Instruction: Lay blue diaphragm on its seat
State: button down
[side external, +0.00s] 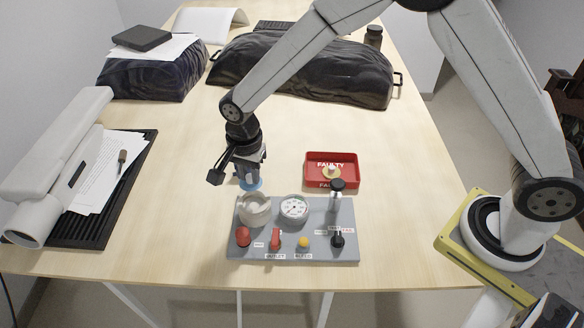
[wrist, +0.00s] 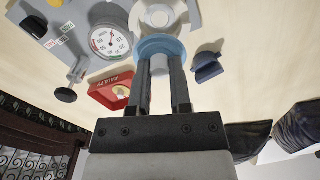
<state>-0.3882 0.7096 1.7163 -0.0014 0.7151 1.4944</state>
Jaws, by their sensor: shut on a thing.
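My gripper (side external: 250,174) is shut on the blue diaphragm (side external: 254,185), a pale blue disc held just behind the grey panel. In the wrist view the diaphragm (wrist: 160,46) sits at the tips of my gripper's fingers (wrist: 160,62). The likely seat is the round pale housing (side external: 255,208) at the panel's back left. In the wrist view this housing (wrist: 158,14) lies just beyond the diaphragm, which partly overlaps it. The diaphragm looks apart from the housing, but the exact gap is unclear.
The grey panel (side external: 290,247) carries a dial gauge (side external: 294,208), knobs, a red lever and an upright black-topped fitting (side external: 337,192). A red FAULTY tray (side external: 346,165) holds a yellowish disc. A small dark blue piece (wrist: 207,68) lies beside my fingers.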

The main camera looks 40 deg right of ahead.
send_over(254, 206)
jog(key=shift+f, duration=2.1)
jog(key=shift+f, duration=2)
dwell(1.4)
jog(key=shift+c, duration=2.3)
grip_release()
jog(key=shift+r, duration=0.1)
jog(key=shift+r, duration=3.4)
